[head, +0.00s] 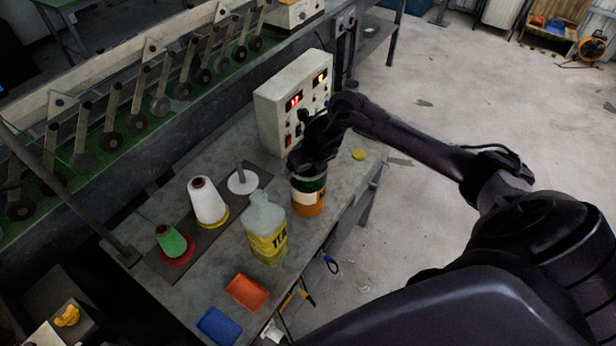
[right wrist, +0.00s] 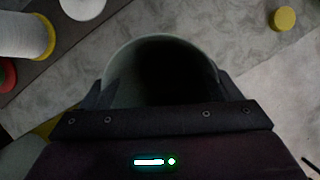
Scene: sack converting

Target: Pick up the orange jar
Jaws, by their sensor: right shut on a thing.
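The orange jar (head: 308,204) has an orange lower part, a pale label band and a dark green upper part. It is upright near the front edge of the grey workbench (head: 215,262); I cannot tell whether its base touches the top. My right gripper (head: 309,171) comes down on it from above and is shut on its upper part. In the right wrist view the jar's round rim (right wrist: 165,42) with a dark inside sits between the two fingers (right wrist: 163,88). My left gripper is not in view.
A yellow-labelled bottle (head: 265,228) stands just left of the jar. A control box (head: 290,105) with red displays stands behind it. A yellow lid (head: 359,154) lies to the right. White (head: 207,202) and green (head: 171,241) thread cones, orange (head: 247,292) and blue (head: 219,326) trays are further left.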

